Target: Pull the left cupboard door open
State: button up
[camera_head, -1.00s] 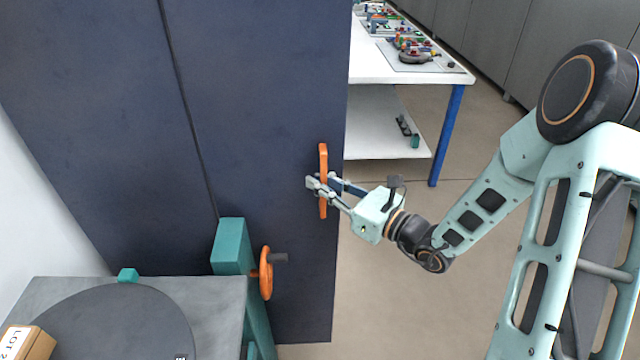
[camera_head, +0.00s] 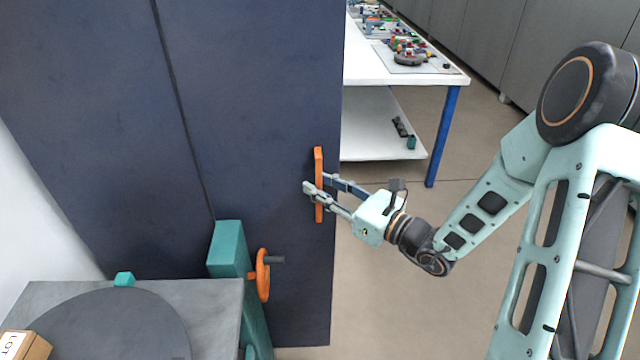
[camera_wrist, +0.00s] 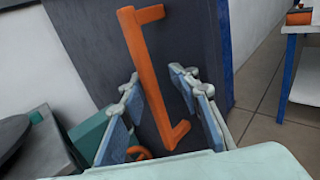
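The cupboard (camera_head: 90,90) has dark blue panels with a vertical seam between them in the head view. An upright orange bar handle (camera_head: 318,160) sits near the right edge of the right-hand panel (camera_head: 265,100); I see no gap that shows whether this panel is ajar. My gripper (camera_head: 325,186) is at the handle's middle. In the wrist view the fingers of my gripper (camera_wrist: 160,110) are spread, one on each side of the handle (camera_wrist: 145,70), with space between them and the bar. The handle looks tilted there.
A grey bench (camera_head: 210,295) with a dark round plate, a teal block (camera_head: 228,250) and an orange handwheel (camera_head: 262,275) stand in front of the cupboard at lower left. A white table (camera_head: 405,75) with blue legs stands behind. Open floor (camera_head: 390,300) lies right of the cupboard.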

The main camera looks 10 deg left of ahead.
jog(key=v, duration=1.1)
jog(key=shift+s+d, duration=0.15)
jog(key=shift+s, duration=0.05)
